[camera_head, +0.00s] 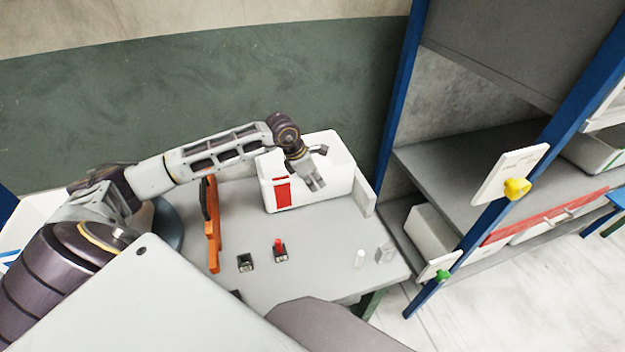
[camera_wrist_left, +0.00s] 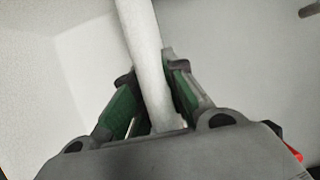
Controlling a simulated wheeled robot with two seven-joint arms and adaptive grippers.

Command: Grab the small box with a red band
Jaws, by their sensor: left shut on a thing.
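The small white open-topped box with a red band (camera_head: 340,199) stands on the grey table, its red patch on the front left face. My left arm reaches over it from the left. The left gripper (camera_head: 316,184) points down at the box's near wall. In the left wrist view, the gripper (camera_wrist_left: 151,80) has its green-padded fingers on either side of the white wall of the box (camera_wrist_left: 143,35), shut on it. The box interior looks pale, and I see nothing in it. My right gripper is not in view.
An orange-handled tool (camera_head: 213,225) stands left of the box. Two small switches (camera_head: 280,250) (camera_head: 245,262), a white cylinder (camera_head: 359,259) and a small clear block (camera_head: 385,253) sit on the table (camera_head: 320,260). A blue-framed shelf (camera_head: 450,180) with bins stands close on the right.

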